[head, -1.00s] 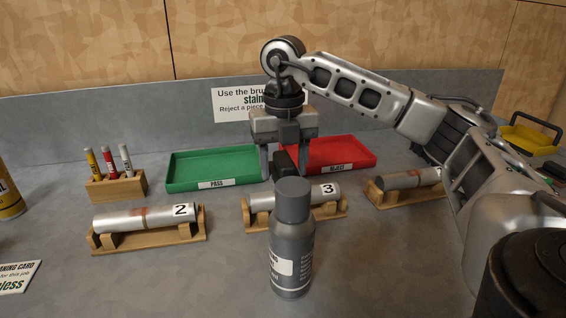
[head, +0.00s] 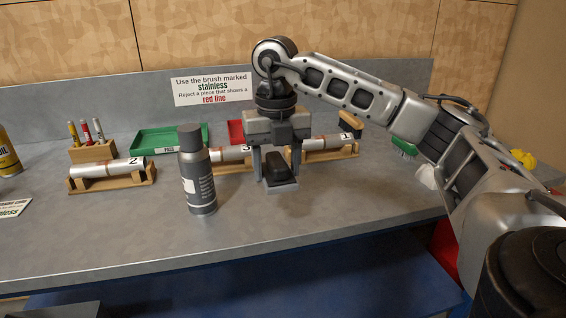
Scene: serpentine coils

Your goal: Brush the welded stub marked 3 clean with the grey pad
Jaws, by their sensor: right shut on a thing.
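The stub marked 3 (head: 230,153) is a silver welded tube lying in a wooden cradle (head: 235,167). The grey bottle hides its left end and my right gripper is in front of its right side. My right gripper (head: 276,170) points down, shut on the grey pad (head: 283,188), which has a black grip block on top. The pad is in front of and to the right of the stub, apart from it in the picture. I cannot tell whether the pad touches the bench. My left gripper is not in view.
A grey bottle (head: 198,180) stands upright left of my gripper. Stub 2 (head: 105,168) and stub 1 (head: 325,143) lie in cradles on either side. Green tray (head: 170,140) and red tray (head: 236,132) are behind. A green-bristled brush (head: 404,147) is at the right.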

